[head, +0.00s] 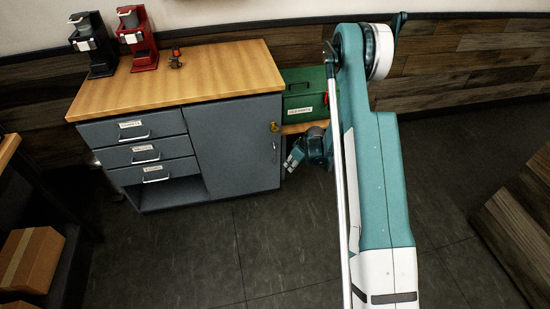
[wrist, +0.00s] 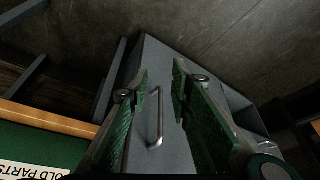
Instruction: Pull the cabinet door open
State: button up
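The grey cabinet door (head: 235,145) is the right part of the cabinet front and looks shut, flush with the frame. Its slim metal handle (head: 275,152) is near the door's right edge. In the wrist view the handle (wrist: 157,120) lies between the two green fingers of my gripper (wrist: 160,72), on the grey door (wrist: 180,115). The fingers are spread apart with nothing clamped. I cannot tell whether the fingertips reach past the handle. In the head view my gripper (head: 296,157) is just right of the handle, partly hidden by my arm.
Three drawers (head: 140,149) and an open slot are left of the door. A green box (head: 303,97) labelled old parts sits on a low wooden shelf right of the cabinet. Two coffee machines (head: 138,40) stand on the wooden top (head: 190,85). The floor (head: 200,250) in front is clear.

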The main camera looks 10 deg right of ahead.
notch_tip(320, 180, down, 3)
jog(key=shift+s+r, duration=0.1)
jog(key=shift+r, duration=0.1)
dwell(0.4)
jog(key=w+a, duration=0.2)
jog(key=w, duration=0.1)
jog(key=w+a+b, duration=0.1)
jog(key=w+a, duration=0.1)
jog(key=w, duration=0.1)
jog(key=w+a+b, duration=0.1)
jog(key=w+a, duration=0.1)
jog(key=w, duration=0.2)
jog(key=shift+a, duration=0.4)
jog(key=shift+w+a+f+b, duration=0.1)
jog(key=shift+w+f+b, duration=0.05)
jog(key=shift+f+b, duration=0.35)
jog(key=shift+c, duration=0.6)
grip_shut()
